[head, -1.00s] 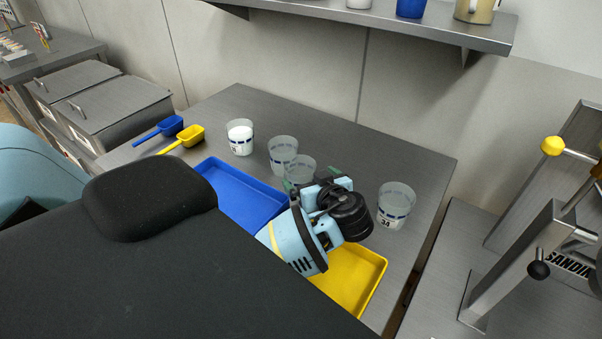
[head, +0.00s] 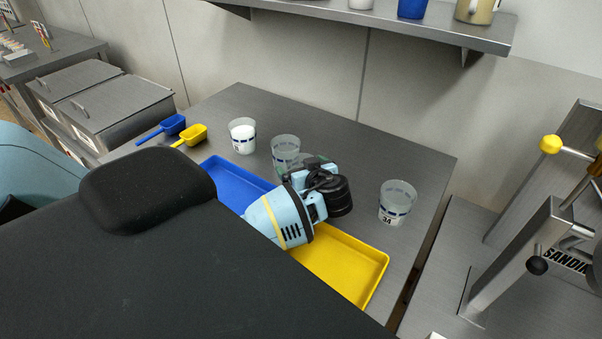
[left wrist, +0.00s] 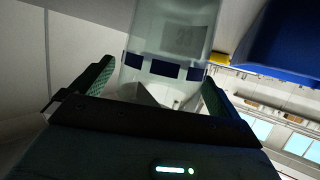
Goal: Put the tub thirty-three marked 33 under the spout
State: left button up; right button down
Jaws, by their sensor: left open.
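My left gripper (head: 308,174) is low over the table among the clear tubs, its fingers mostly hidden by its own wrist. In the left wrist view, its green-padded fingers (left wrist: 158,84) are open on either side of a clear tub with a blue-banded rim (left wrist: 168,68). A tub marked 34 (head: 397,203) stands to the right. The right gripper and the spout are not visible.
A tub with white contents (head: 242,135), a blue scoop (head: 172,124) and a yellow scoop (head: 193,134) stand at the left. A blue tray (head: 226,178) and yellow tray (head: 345,264) lie in front. A metal machine (head: 520,255) is at the right.

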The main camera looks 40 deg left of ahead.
pick_arm(q)
jog(key=c, duration=1.1)
jog(key=shift+o, duration=0.2)
notch_tip(320, 180, up, 10)
